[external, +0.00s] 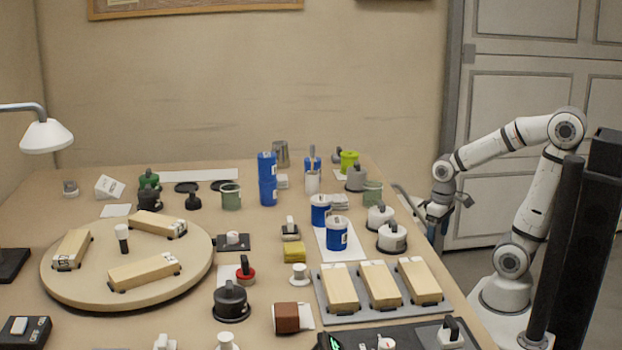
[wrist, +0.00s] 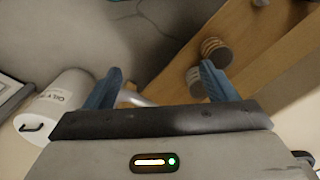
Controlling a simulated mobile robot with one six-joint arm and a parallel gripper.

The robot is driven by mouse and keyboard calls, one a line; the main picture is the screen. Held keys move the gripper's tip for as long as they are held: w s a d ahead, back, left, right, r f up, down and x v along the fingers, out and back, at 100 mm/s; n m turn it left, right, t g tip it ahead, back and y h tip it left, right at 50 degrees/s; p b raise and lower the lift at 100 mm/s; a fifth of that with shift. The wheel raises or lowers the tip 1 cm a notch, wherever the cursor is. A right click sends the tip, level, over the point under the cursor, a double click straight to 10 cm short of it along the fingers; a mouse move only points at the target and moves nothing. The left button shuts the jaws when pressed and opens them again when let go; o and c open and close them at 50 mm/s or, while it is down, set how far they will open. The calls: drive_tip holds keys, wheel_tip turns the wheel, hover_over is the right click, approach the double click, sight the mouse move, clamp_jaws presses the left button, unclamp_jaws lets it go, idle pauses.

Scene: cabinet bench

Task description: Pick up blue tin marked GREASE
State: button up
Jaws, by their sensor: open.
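Several blue tins stand on the bench in the external view. Two are stacked at the back middle, an upper blue tin (external: 266,164) on a lower blue tin (external: 267,191). Two more, a blue tin (external: 320,211) and a nearer blue tin (external: 337,234), stand on a white sheet. I cannot read which is marked GREASE. My gripper (external: 434,214) is open and empty at the bench's right edge, apart from all the tins. In the wrist view my gripper (wrist: 162,82) shows two blue fingers spread apart, with no blue tin between them.
White lidded pots (external: 392,237) stand between the nearer tins and my gripper. A grey tray (external: 361,312) with wooden blocks lies in front. A round board (external: 100,232) fills the left. The wrist view shows a white bin (wrist: 52,108) and the bench's wooden side (wrist: 262,35).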

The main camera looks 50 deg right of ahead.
drive_tip(key=s+a+r+m+g+h+p, duration=0.1)
drive_tip(key=s+a+r+g+p, duration=0.15)
drive_tip(key=a+r+p, duration=0.35)
drive_tip(key=s+a+r+g+h+p, duration=0.1)
drive_tip(key=s+r+g+p, duration=0.2)
drive_tip(key=p, duration=0.5)
wheel_tip(320, 180, up, 7)
drive_tip(key=t+y+p, duration=0.2)
drive_tip(key=t+p, duration=0.5)
drive_tip(key=p, duration=0.2)
hover_over(336, 232)
drive_tip(key=d, duration=0.2)
drive_tip(key=shift+w+d+r, duration=0.15)
drive_tip(key=shift+w+d, duration=0.05)
drive_tip(key=shift+w+a+f, duration=0.1)
drive_tip(key=shift+a+f, duration=0.1)
drive_tip(key=shift+a, duration=0.05)
drive_tip(key=f, duration=0.5)
drive_tip(key=w+f, duration=0.1)
drive_tip(key=f, duration=0.1)
drive_tip(key=shift+d+f, duration=0.25)
drive_tip(key=shift+d, duration=0.1)
drive_tip(key=shift+c, duration=0.5)
drive_tip(key=c, duration=1.1)
